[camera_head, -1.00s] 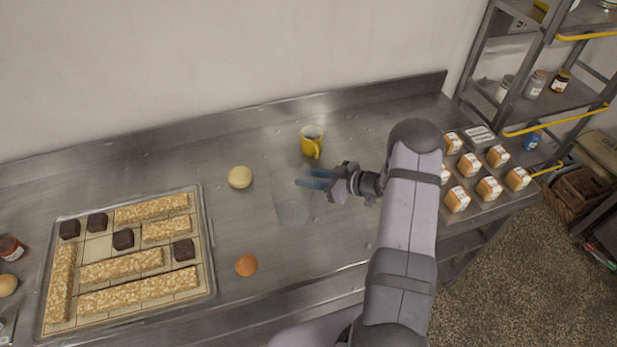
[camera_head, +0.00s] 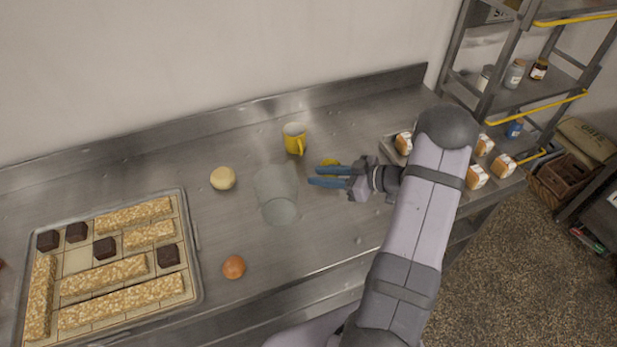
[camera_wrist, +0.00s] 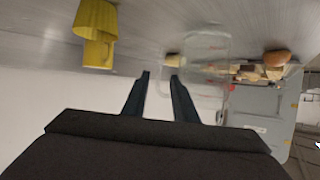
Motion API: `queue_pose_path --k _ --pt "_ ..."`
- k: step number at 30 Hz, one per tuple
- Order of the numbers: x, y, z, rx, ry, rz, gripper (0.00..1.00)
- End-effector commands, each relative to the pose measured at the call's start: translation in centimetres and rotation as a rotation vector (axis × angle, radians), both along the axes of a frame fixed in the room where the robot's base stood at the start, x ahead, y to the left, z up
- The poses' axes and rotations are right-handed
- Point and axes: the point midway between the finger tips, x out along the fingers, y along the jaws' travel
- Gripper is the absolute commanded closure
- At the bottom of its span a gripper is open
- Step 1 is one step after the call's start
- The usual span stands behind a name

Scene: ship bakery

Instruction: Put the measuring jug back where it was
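A yellow mug (camera_head: 294,138) stands behind the jug, near the wall.
A yellow fluted thing (camera_head: 330,162), partly hidden, is by my fingers; it shows close in the wrist view (camera_wrist: 95,17). A tray (camera_head: 197,270) of bars fills the left.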

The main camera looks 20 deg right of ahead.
Motion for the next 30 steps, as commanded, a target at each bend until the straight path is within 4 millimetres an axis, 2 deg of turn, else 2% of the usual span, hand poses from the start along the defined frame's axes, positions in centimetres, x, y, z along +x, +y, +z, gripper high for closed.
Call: queue_pose_path --k 4,11,14,17,22,25,28,30 --pt "-1.0 -1.0 0.5 -0.001 -0.002 -0.001 0.74" --pt "-1.5 -1.4 0.9 -0.001 0.0 0.0 0.74" --pt "-1.1 -1.4 1.0 -0.014 -0.002 -0.012 0.74" --pt "0.1 -1.5 1.3 -0.059 -0.001 -0.05 0.74" --pt "3.4 -2.3 2.5 -0.211 0.017 -0.203 0.74" --pt "4.7 -2.9 3.6 -0.319 0.059 -0.332 0.74" --pt "4.4 -3.1 4.5 -0.414 0.136 -0.466 0.74" --pt "3.1 -2.8 4.9 -0.463 0.212 -0.549 0.74"
